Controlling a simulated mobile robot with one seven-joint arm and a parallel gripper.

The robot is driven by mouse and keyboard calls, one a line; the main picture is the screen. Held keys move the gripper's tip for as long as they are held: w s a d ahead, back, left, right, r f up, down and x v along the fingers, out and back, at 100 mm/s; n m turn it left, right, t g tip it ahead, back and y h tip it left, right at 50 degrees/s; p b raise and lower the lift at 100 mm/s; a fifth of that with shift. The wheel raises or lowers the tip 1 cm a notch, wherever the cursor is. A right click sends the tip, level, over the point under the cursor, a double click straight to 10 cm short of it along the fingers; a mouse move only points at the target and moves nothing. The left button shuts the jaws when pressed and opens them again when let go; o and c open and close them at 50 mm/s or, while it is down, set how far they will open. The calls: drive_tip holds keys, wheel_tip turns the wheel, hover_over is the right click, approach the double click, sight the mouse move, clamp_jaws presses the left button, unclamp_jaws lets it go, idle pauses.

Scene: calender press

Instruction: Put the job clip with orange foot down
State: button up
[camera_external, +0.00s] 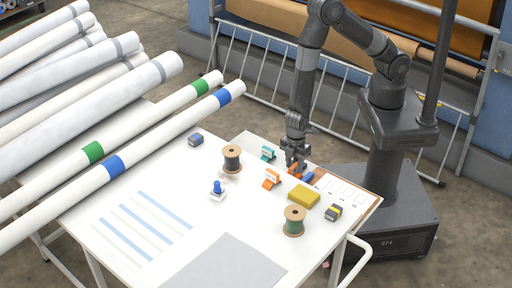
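An orange-and-white clip (271,179) stands on the white table, left of and nearer the camera than my gripper. A second orange piece (293,170) shows right at the fingertips of my gripper (294,163), partly hidden by them. I cannot tell whether it is held or only touched, or whether it rests on the table. A blue piece (308,177) is just right of it. A teal-and-white clip (268,153) stands to the left of my gripper. My gripper points down, low over the table's far side; its finger gap is too small to make out.
A yellow block (304,195), a dark block with a yellow band (334,212), two thread spools (232,158) (294,220), a blue-knobbed stamp (217,190) and a dark blue block (196,139) stand around. Long white rolls (150,150) lie at left. The table's front left is clear of upright things.

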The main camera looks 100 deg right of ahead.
wheel_tip(320, 180, up, 11)
wheel_tip(320, 180, up, 10)
drive_tip(key=m+t, duration=0.2)
hover_over(295, 166)
drive_tip(key=d, duration=0.6)
drive_tip(key=s+d+r+m, duration=0.2)
drive_tip(key=d+r, duration=0.3)
drive_tip(key=r, duration=0.6)
drive_tip(key=s+d+r+m+t, duration=0.1)
drive_tip(key=s+d+r+m, duration=0.1)
drive_tip(key=s+r, duration=0.4)
drive_tip(key=s+d+r+m+t, duration=0.2)
drive_tip(key=s+d+r, duration=0.3)
drive_tip(key=s+r, duration=0.1)
drive_tip(key=shift+s+d+m+t, duration=0.3)
drive_tip(key=shift+s+m, duration=0.1)
drive_tip(key=shift+s, duration=0.5)
drive_tip(key=shift+o, duration=0.4)
drive_tip(key=shift+s, duration=0.3)
drive_tip(key=o, duration=0.3)
drive_tip(key=shift+s+r, duration=0.1)
drive_tip(key=shift+o, duration=0.6)
